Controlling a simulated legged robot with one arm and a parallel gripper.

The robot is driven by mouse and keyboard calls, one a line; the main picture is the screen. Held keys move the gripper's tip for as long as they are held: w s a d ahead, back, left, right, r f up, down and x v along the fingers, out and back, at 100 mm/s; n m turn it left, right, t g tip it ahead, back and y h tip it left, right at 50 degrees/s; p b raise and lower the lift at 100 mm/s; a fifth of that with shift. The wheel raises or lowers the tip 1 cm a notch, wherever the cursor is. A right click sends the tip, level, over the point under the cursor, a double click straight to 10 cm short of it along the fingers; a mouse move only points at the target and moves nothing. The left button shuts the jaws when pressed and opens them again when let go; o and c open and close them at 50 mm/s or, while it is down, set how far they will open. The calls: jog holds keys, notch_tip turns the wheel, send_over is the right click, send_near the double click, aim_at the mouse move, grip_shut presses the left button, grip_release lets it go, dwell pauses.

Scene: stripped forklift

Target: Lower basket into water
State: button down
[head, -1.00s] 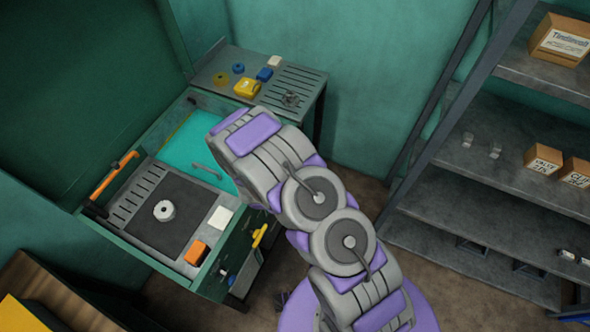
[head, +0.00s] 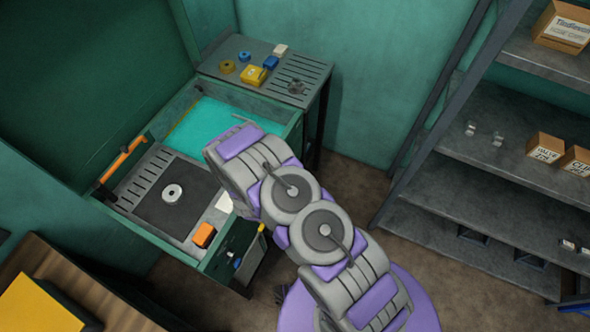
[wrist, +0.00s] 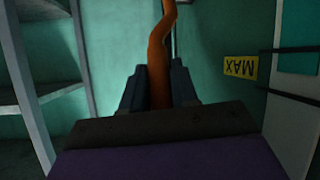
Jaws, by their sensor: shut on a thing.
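My gripper (wrist: 158,88) is shut on an orange curved bar (wrist: 158,50), which rises between its fingers in the wrist view. In the head view my own arm hides the gripper and this bar. Turquoise water (head: 208,122) fills an open tank at the back of the green wash station. In front of it is a grey slotted platform (head: 148,178) with a dark centre, bearing a pale ring (head: 173,193). I cannot tell whether this platform is the basket. A yellow MAX label (wrist: 240,68) appears upside down in the wrist view.
A slotted side table (head: 310,75) with small coloured parts stands behind the tank. An orange handle (head: 124,160) lies along the station's left edge. An orange block (head: 204,235) sits at its front. Shelves (head: 500,130) stand at right. Bare floor lies between.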

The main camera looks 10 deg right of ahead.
jog(key=shift+s+f, duration=0.1)
jog(key=shift+f, duration=0.1)
jog(key=c, duration=0.9)
grip_release()
jog(key=shift+a, duration=0.2)
jog(key=shift+c, duration=0.2)
jog(key=shift+r, duration=0.1)
jog(key=shift+s, duration=0.1)
jog(key=p+v, duration=0.1)
jog(key=v, duration=1.6)
jog(key=shift+a, duration=0.2)
